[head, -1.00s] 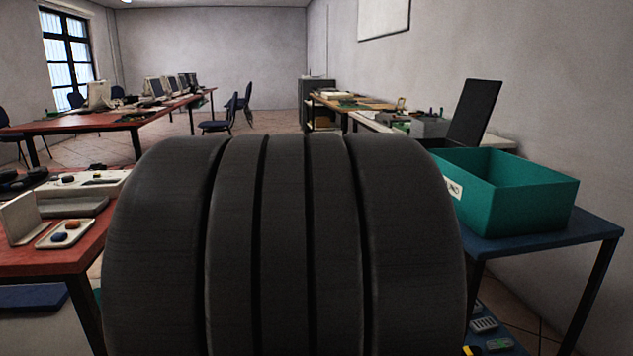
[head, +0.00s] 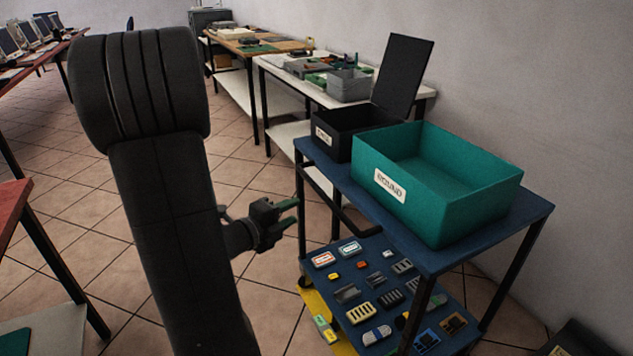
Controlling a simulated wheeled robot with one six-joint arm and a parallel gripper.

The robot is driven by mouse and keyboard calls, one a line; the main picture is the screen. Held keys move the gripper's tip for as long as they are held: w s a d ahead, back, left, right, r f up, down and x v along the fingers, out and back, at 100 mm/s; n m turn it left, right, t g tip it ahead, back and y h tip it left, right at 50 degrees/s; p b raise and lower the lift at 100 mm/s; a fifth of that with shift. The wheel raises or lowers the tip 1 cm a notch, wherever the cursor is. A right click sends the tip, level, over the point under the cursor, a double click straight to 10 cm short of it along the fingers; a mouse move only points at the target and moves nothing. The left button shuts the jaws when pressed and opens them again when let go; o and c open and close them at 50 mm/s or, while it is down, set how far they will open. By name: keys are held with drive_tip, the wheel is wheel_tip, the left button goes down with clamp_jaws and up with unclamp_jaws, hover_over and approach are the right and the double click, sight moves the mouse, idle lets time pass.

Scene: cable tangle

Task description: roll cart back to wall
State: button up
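The cart (head: 530,207) is a blue two-level cart with dark posts, standing at the right near the grey wall. A teal bin (head: 470,205) with a white label and a smaller black bin (head: 345,150) stand on its top. Its lower shelf (head: 312,262) holds several small coloured parts and modules. My gripper (head: 293,215) is left of the cart, close to its near-left post, with green-padded fingers apart and nothing between them. It looks apart from the cart, though the exact gap is hard to tell. My arm hides part of the floor.
The wall (head: 560,90) runs along the right side. A white bench (head: 275,66) and a wooden-topped bench (head: 235,42) stand behind the cart. A red table (head: 12,205) is at the left edge. Tiled floor (head: 75,215) is clear between. A dark object (head: 585,340) lies at bottom right.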

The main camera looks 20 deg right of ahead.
sight(322, 197)
drive_tip(key=b+x, duration=0.1)
drive_tip(key=x, duration=1.2)
drive_tip(key=shift+d+f, duration=0.15)
drive_tip(key=shift+d, duration=0.25)
drive_tip(key=shift+c, duration=0.5)
clamp_jaws()
